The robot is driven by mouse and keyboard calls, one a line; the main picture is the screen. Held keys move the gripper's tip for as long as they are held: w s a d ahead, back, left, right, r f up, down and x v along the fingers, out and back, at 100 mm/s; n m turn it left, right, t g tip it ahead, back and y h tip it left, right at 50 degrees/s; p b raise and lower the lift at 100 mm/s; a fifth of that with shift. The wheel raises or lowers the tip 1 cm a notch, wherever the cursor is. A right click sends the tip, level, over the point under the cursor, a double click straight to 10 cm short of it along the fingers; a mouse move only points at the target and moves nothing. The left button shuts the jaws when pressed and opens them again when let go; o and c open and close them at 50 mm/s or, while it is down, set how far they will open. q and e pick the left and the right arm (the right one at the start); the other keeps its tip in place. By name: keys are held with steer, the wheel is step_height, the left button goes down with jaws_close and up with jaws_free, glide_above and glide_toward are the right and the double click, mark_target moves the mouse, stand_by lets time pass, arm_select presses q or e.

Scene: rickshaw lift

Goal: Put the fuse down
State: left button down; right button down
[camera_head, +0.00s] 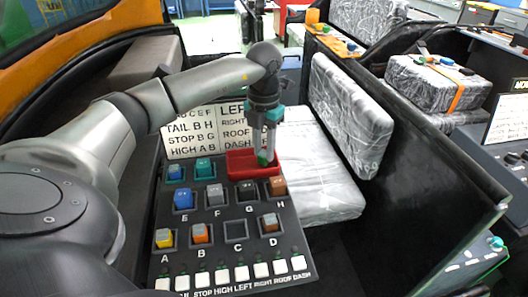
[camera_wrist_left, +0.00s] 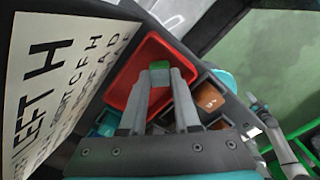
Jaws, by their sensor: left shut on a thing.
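My left gripper (camera_head: 265,150) is shut on a small green fuse (camera_head: 263,158) and points down over the red tray (camera_head: 239,168) at the back of the fuse panel. In the left wrist view the green fuse (camera_wrist_left: 159,66) sits between the fingertips (camera_wrist_left: 159,74), in front of the red tray (camera_wrist_left: 127,78). I cannot tell whether the fuse touches the tray floor.
The black fuse panel (camera_head: 217,255) holds several coloured fuses, among them a blue one (camera_head: 183,198) and an orange one (camera_head: 278,186). Socket C (camera_head: 235,231) looks empty. A printed card (camera_head: 192,142) stands behind. Wrapped seats (camera_head: 350,118) and a black side wall (camera_head: 433,170) lie to the right.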

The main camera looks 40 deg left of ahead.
arm_select(q)
steer(key=shift+f, duration=0.35)
steer(key=shift+f, duration=0.2)
steer(key=c, duration=0.9)
jaws_free()
